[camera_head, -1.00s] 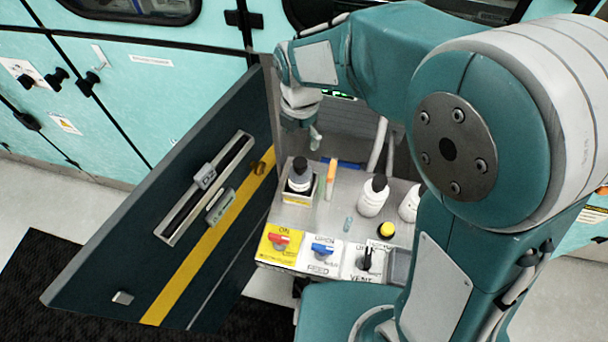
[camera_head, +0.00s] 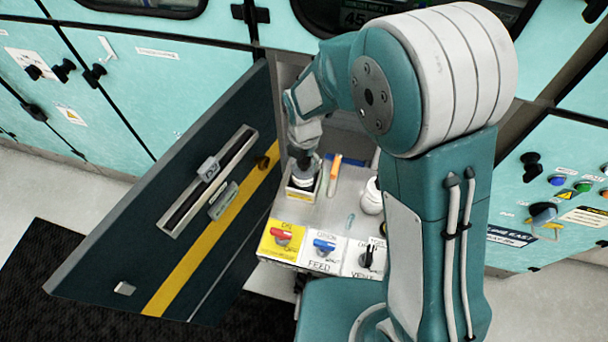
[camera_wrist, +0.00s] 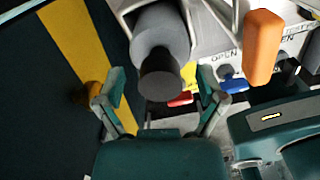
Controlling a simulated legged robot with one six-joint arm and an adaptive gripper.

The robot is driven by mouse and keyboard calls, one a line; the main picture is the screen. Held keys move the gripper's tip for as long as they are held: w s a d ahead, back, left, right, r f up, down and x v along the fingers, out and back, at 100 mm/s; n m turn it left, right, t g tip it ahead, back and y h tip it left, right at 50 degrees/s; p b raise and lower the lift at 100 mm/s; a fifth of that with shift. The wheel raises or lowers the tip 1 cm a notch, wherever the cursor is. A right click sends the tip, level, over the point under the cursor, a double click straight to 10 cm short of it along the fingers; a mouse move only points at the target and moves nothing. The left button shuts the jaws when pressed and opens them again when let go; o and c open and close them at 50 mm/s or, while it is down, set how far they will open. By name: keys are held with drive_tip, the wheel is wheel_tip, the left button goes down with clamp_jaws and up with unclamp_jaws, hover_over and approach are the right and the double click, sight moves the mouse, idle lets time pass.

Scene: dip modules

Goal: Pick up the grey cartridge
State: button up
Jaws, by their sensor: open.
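The grey cartridge (camera_wrist: 160,42), a grey cylinder with a dark narrower end, stands in a square holder (camera_head: 293,194) on the light panel. Its body also shows in the head view (camera_head: 302,182), with its top partly hidden by my gripper (camera_head: 308,158). In the wrist view my gripper (camera_wrist: 162,104) is open, one finger at each side of the picture. The cartridge's dark end lies just beyond the gap between the fingertips. I cannot tell whether the fingers touch it.
An orange-topped item (camera_wrist: 263,45) stands right of the cartridge, and a white bottle (camera_head: 371,197) farther right. Red (camera_head: 282,237) and blue (camera_head: 323,245) handles sit along the panel's front. A dark open door (camera_head: 180,215) with a yellow stripe stands at the left.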

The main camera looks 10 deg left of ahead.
clamp_jaws()
drive_tip(key=shift+a, duration=0.1)
idle(0.3)
